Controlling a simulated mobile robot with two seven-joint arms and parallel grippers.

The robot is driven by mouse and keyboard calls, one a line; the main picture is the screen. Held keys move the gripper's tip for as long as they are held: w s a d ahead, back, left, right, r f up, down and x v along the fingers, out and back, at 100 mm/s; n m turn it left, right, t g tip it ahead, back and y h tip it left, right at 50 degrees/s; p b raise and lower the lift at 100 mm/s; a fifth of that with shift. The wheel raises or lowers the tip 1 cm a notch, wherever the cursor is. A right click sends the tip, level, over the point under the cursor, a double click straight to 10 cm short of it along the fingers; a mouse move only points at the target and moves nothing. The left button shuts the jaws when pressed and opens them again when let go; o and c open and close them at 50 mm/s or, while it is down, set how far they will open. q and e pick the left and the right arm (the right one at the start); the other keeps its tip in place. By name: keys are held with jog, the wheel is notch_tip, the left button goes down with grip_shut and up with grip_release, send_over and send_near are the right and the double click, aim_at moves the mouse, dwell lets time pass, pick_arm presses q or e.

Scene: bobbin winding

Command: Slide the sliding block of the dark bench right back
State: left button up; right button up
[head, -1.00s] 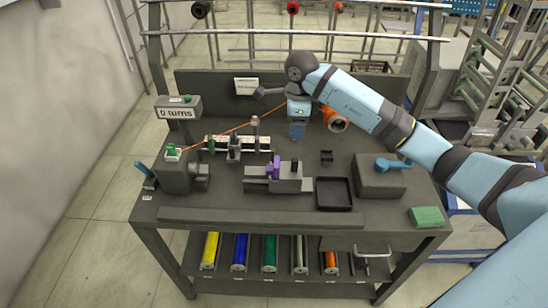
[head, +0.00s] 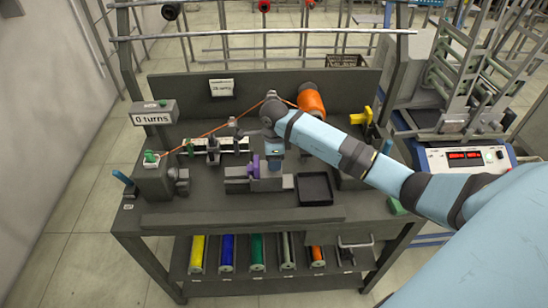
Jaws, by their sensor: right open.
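The dark bench (head: 250,219) fills the middle of the head view. A low grey fixture (head: 238,186) stands on it, with a purple piece (head: 255,166) upright near its middle. A grey block (head: 271,183), apparently the sliding block, sits on the fixture just right of the purple piece. My right gripper (head: 275,160) points down at this block from above and behind, and is open. It partly covers the block's top; I cannot tell whether the fingers touch it. My left gripper is not in view.
A black tray (head: 316,201) lies right of the fixture. An orange spool (head: 311,100) stands behind, with an orange wire running left to a green part (head: 150,157). A white rail (head: 236,145) with posts lies behind the fixture. The front strip of the bench is clear.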

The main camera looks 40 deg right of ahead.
jog(key=shift+c, duration=0.7)
grip_shut()
jog(key=s+d, duration=0.1)
jog(key=d, duration=0.2)
jog(key=shift+s, duration=0.35)
jog(key=shift+c, duration=1.3)
grip_release()
jog(key=o, duration=0.3)
jog(key=shift+o, duration=0.5)
jog(key=shift+s+d, duration=0.1)
jog(key=shift+s, duration=0.05)
